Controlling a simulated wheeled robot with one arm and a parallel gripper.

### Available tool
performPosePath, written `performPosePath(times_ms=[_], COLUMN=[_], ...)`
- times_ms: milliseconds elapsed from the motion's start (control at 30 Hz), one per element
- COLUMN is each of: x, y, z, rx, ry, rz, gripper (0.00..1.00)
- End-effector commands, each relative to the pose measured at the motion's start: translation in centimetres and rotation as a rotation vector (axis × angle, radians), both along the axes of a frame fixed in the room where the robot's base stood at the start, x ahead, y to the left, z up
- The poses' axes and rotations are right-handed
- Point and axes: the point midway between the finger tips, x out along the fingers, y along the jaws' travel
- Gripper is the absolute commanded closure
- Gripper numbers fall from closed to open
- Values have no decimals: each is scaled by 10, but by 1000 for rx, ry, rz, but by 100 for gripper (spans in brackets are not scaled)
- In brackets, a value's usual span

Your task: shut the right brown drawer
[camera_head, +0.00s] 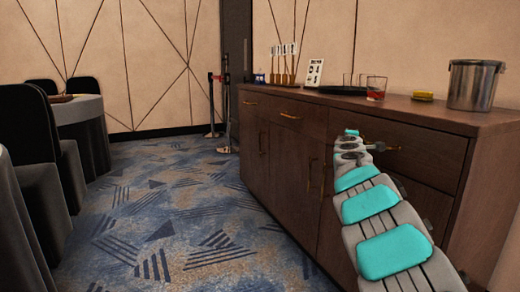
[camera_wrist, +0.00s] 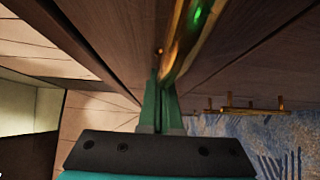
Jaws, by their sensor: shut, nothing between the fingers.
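The right brown drawer (camera_head: 425,153) is in the upper right of the dark wooden sideboard in the head view, with a brass handle (camera_head: 385,147) on its front. I cannot clearly tell how far it stands out. My arm reaches across it, and my gripper (camera_head: 352,134) is in front of the drawer's left part, its fingers mostly hidden in that view. In the wrist view my gripper (camera_wrist: 160,100) has its green fingers together and empty. They point at the wood right beside a brass handle (camera_wrist: 190,40); whether they touch is unclear.
The sideboard top (camera_head: 330,98) carries a steel bucket (camera_head: 473,87), a yellow sponge (camera_head: 423,96), a glass with red drink (camera_head: 376,89) and a dark tray (camera_head: 342,90). Round tables and dark chairs (camera_head: 28,135) stand at the left. The patterned carpet (camera_head: 170,215) between is clear.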

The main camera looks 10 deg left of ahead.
Motion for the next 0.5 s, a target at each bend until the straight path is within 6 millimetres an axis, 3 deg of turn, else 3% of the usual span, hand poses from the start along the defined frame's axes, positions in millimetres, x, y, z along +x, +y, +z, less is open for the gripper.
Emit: performPosePath(times_ms=[500], x=[1], y=[-7], z=[-1], rx=[3], ry=[1], rz=[-9], gripper=[100])
